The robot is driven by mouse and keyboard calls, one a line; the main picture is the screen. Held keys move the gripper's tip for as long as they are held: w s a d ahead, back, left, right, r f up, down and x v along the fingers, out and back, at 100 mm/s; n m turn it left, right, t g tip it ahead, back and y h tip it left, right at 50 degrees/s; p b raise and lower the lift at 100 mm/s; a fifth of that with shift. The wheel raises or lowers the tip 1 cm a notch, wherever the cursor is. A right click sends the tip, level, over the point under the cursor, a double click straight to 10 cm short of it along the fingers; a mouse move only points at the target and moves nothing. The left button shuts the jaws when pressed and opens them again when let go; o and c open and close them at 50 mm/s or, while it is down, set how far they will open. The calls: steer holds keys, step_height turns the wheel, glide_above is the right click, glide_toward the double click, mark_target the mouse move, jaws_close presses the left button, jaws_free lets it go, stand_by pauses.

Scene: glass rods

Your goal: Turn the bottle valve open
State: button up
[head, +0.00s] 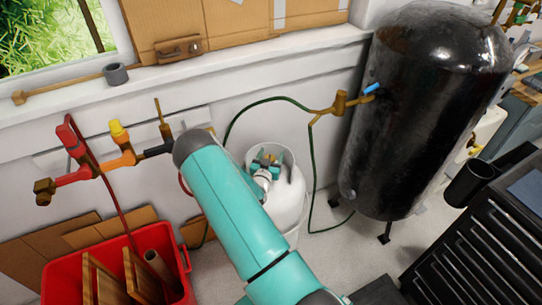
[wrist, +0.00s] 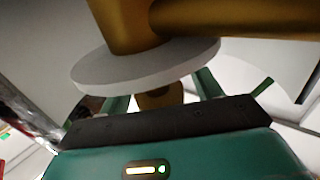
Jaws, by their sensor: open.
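The white gas bottle (head: 288,207) stands on the floor by the wall, partly hidden behind my teal arm. Its brass valve sits at the top inside the collar and is mostly covered by my gripper (head: 265,166). In the wrist view, a pale grey disc (wrist: 146,68) on a brass valve body (wrist: 122,25) fills the upper middle. My gripper (wrist: 163,95) is open, with one teal finger on each side of a small brass part (wrist: 160,95) below the disc. I cannot tell whether the fingers touch the valve.
A large black tank (head: 425,110) stands to the right, with a green hose (head: 262,101) running from its brass fitting. Red and yellow pipe valves (head: 118,135) are on the left wall. A red bin (head: 65,275) and a black drawer cabinet (head: 480,235) flank the floor.

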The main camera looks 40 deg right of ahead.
steer(key=c, duration=1)
steer(key=shift+o, duration=0.2)
steer(key=shift+n+t, duration=0.3)
steer(key=shift+t, duration=0.1)
steer(key=n+t+y, duration=0.1)
steer(key=y, duration=0.1)
steer(key=n+t+y, duration=0.4)
steer(key=shift+w+a+y, duration=0.3)
steer(key=n+y, duration=0.2)
steer(key=y, duration=0.1)
steer(key=n+t+y, duration=0.1)
steer(key=n+y, duration=0.1)
steer(key=y, duration=0.1)
steer(key=a+n+t+y, duration=0.1)
steer(key=n+y, duration=0.1)
steer(key=y, duration=0.1)
steer(key=shift+w+a+r, duration=0.1)
steer(key=shift+w, duration=0.15)
steer(key=o, duration=1)
steer(key=shift+c, duration=0.2)
steer(key=shift+s, duration=0.1)
